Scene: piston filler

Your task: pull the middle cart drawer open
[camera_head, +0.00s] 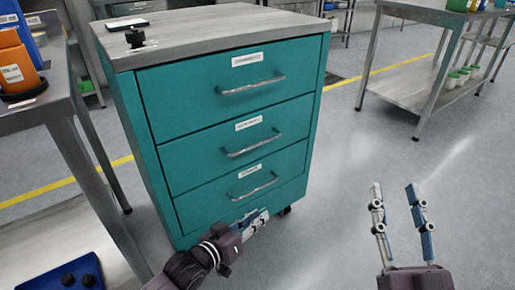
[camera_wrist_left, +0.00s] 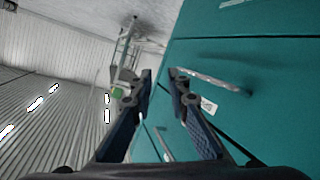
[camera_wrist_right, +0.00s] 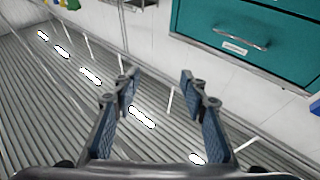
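The teal cart (camera_head: 120,110) stands left of centre in the head view with three stacked drawers, all shut. The middle drawer (camera_head: 190,153) has a silver bar handle (camera_head: 253,145) and a white label. My left gripper (camera_head: 258,218) is low in front of the bottom drawer, below the middle handle and apart from it. In the left wrist view its fingers (camera_wrist_left: 162,74) are partly open, with teal drawer fronts and handles beyond; which drawers these are is unclear. My right gripper (camera_head: 396,190) is open and empty over the floor, right of the cart; its fingers also show apart in the right wrist view (camera_wrist_right: 160,76).
A grey bench (camera_head: 50,105) with orange and blue containers stands close on the left. A metal table (camera_head: 410,90) stands at back right. Floor right of the cart is clear.

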